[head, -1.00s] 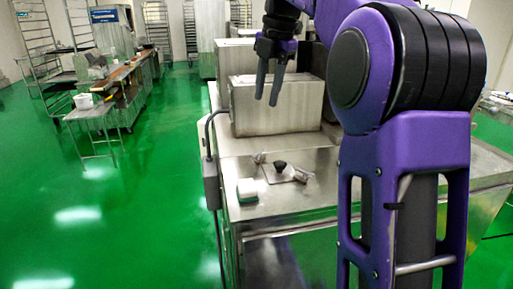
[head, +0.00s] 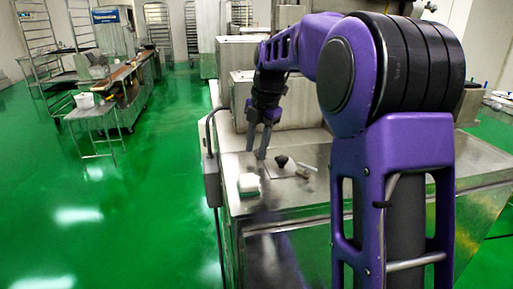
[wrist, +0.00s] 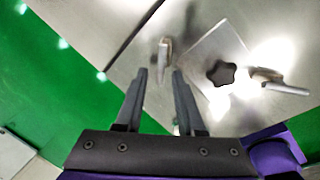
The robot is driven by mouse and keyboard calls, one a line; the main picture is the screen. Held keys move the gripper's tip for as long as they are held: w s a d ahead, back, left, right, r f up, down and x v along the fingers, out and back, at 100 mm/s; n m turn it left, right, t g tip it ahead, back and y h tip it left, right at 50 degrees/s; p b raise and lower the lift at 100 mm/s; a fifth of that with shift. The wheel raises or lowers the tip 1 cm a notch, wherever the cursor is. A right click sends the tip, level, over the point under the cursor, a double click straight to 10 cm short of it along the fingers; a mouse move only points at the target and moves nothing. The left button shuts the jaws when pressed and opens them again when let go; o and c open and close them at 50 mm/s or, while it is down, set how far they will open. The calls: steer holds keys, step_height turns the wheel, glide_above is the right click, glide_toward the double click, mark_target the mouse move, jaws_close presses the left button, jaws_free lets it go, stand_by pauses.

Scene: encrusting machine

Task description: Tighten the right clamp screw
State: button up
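A square metal plate (wrist: 205,60) with a black knob (wrist: 221,73) in its middle lies on the machine's top. A small metal clamp screw (wrist: 280,82) is at the plate's right edge; it also shows in the head view (head: 307,168). Another metal clamp screw (wrist: 165,58) is at the plate's left edge. My gripper (head: 257,151) is over the left side of the plate, fingers pointing down. In the wrist view its fingers (wrist: 160,78) are apart with nothing held, and the left clamp screw shows just beyond the gap between the tips. Contact is not visible.
A control box on a bent pipe (head: 211,180) is at the left edge.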

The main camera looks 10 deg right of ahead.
steer(key=shift+f, duration=0.1)
jaws_close()
steer(key=shift+m, duration=0.3)
steer(key=m, duration=0.1)
steer(key=m+p, duration=0.1)
steer(key=m, duration=0.1)
steer(key=shift+w+a+h, duration=0.25)
steer(key=shift+h, duration=0.15)
steer(key=m, duration=0.3)
steer(key=m+p, duration=0.1)
steer(key=m, duration=0.1)
steer(key=shift+w+a+h, duration=0.1)
steer(key=shift+w+h, duration=0.2)
steer(key=shift+h, duration=0.1)
steer(key=m, duration=0.4)
steer(key=shift+w+m+h, duration=0.3)
steer(key=shift+w+h, duration=0.05)
steer(key=shift+h, duration=0.05)
steer(key=m, duration=0.4)
steer(key=shift+w+d+m+h, duration=0.2)
steer(key=shift+w+m+h, duration=0.05)
steer(key=shift+m+h, duration=0.05)
